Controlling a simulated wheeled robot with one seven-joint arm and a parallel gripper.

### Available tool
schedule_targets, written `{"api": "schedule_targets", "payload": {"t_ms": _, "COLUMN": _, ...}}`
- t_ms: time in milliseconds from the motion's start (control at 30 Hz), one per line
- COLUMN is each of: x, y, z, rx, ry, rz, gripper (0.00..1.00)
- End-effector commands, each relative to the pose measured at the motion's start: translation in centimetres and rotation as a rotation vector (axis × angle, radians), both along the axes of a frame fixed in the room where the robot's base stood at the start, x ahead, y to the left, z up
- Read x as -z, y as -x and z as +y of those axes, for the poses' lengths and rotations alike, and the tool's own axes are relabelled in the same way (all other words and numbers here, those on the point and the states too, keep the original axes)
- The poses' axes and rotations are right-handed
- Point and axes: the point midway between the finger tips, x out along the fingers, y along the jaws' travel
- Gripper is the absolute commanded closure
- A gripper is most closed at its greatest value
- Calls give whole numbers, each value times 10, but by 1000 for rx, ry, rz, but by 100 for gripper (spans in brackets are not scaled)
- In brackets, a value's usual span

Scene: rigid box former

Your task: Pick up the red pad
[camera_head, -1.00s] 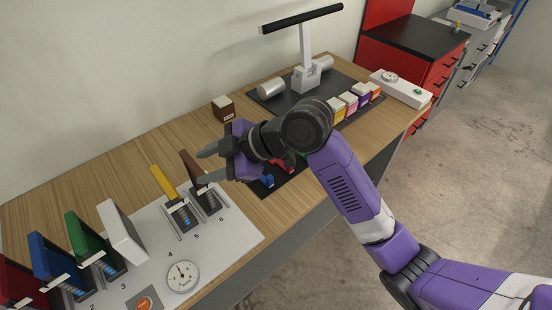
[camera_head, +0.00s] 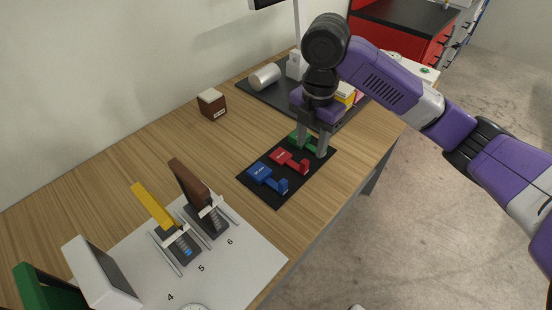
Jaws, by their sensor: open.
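The red pad (camera_head: 279,156), a flat piece with an upright tab at its right end, lies on a black mat (camera_head: 264,191) on the wooden table. A blue pad (camera_head: 260,171) of like shape lies to its left, and a green pad (camera_head: 296,137) lies behind it to the right. My gripper (camera_head: 311,151) points down with its fingers spread over the right part of the mat, at the green pad and just right of the red pad. It holds nothing visible. The fingers and palm hide part of the green pad. I cannot tell if the fingers touch it.
A white board (camera_head: 236,268) with a yellow panel (camera_head: 153,205) and a brown panel (camera_head: 188,183) in holders stands at the front left. Bare wood lies left of the mat.

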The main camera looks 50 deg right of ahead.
Motion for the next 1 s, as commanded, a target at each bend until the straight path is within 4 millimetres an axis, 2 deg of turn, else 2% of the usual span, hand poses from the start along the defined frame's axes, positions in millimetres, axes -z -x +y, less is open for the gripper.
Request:
{"api": "schedule_targets", "payload": {"t_ms": 367, "x": 34, "y": -1, "z": 1, "rx": 1, "ry": 1, "rz": 4, "gripper": 58}}
{"api": "schedule_targets", "payload": {"t_ms": 633, "x": 71, "y": -5, "z": 5, "rx": 1, "ry": 0, "rz": 3, "gripper": 58}}
{"api": "schedule_targets", "payload": {"t_ms": 967, "x": 77, "y": -6, "z": 5, "rx": 0, "ry": 1, "rz": 1, "gripper": 58}}
{"api": "schedule_targets", "payload": {"t_ms": 1000, "x": 77, "y": -6, "z": 5, "rx": 0, "ry": 1, "rz": 1, "gripper": 66}}
